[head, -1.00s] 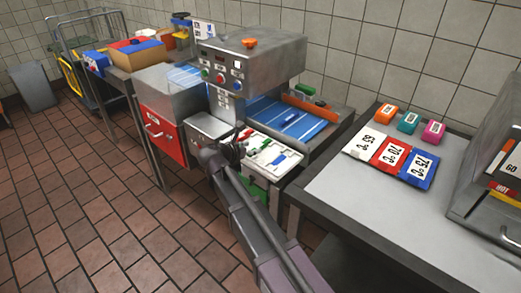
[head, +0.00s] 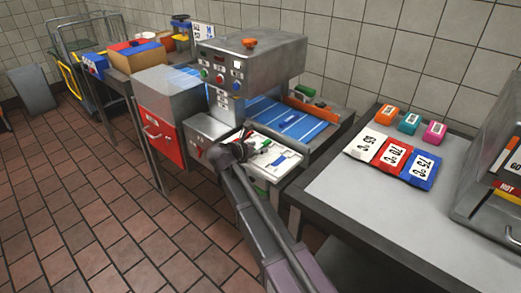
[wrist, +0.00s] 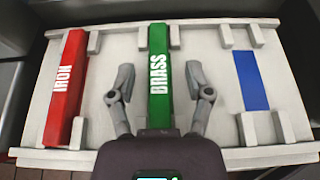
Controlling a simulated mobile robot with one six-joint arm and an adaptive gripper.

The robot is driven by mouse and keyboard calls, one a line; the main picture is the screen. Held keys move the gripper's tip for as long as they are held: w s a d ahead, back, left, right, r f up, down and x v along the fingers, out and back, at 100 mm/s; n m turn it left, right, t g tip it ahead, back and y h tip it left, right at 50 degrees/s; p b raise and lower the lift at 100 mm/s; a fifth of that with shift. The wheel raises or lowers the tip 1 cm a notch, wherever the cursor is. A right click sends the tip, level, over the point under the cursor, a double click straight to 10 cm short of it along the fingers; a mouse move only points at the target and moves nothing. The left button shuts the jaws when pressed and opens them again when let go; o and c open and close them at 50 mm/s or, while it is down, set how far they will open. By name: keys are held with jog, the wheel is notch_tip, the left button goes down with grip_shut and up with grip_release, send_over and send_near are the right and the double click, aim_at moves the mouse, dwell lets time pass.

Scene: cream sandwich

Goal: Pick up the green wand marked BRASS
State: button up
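The green wand (wrist: 159,80) marked BRASS lies in the middle of a white rack (wrist: 90,90) in the wrist view, its near end hidden behind my gripper. My gripper (wrist: 160,72) is open, with one finger on each side of the wand and a gap on both sides. A red wand (wrist: 66,85) marked IRON lies in the rack to the left. A flat blue strip (wrist: 250,80) lies to the right; I cannot tell whether it is a wand or a marking. In the head view my gripper (head: 243,147) is over the white rack (head: 262,168), hiding part of it.
A grey machine (head: 250,65) with buttons stands behind the rack. A blue bed (head: 296,124) lies to its right. A grey table (head: 370,205) at the right holds white, red and blue numbered cards (head: 390,152) and small coloured blocks (head: 410,122).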

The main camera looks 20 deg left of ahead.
aim_at(257, 148)
grip_shut()
jog(key=shift+r, duration=0.15)
notch_tip(257, 148, up, 3)
jog(key=p, duration=0.3)
jog(key=shift+r+p, duration=0.15)
jog(key=shift+p, duration=0.15)
jog(key=shift+s+a+r, duration=0.1)
jog(key=shift+s+r, duration=0.05)
jog(key=shift+s, duration=0.1)
jog(key=s+a, duration=0.3)
jog(key=s, duration=0.4)
jog(key=s+a+r+p, duration=0.1)
jog(key=s+a, duration=0.2)
jog(key=s, duration=0.4)
jog(key=shift+s, duration=0.15)
jog(key=shift+r, duration=0.15)
